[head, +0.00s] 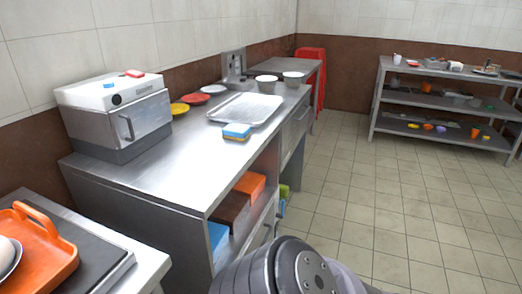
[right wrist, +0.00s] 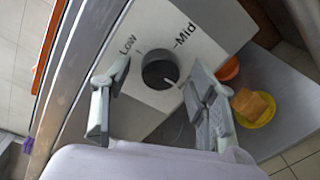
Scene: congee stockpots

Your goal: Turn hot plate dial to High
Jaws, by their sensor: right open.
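The hot plate dial (right wrist: 160,70) is a dark round knob on a pale panel (right wrist: 205,25) in the right wrist view. "Low" is printed at its upper left and "Mid" at its upper right. Lettering lower right is mostly hidden by a finger. A light mark shows on the dial's lower right edge. My right gripper (right wrist: 150,88) is open, one finger on each side of the dial, slightly nearer the camera side. I cannot tell whether either finger touches it. The dial is not visible in the head view. My left gripper is in neither view.
The head view shows an orange tray (head: 62,262) at lower left, a steel counter (head: 165,165) with a metal box oven (head: 115,115), and a blue sponge (head: 237,130). Shelves (head: 440,103) stand far right; the tiled floor between is clear. An orange bowl (right wrist: 229,69) lies near my right gripper.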

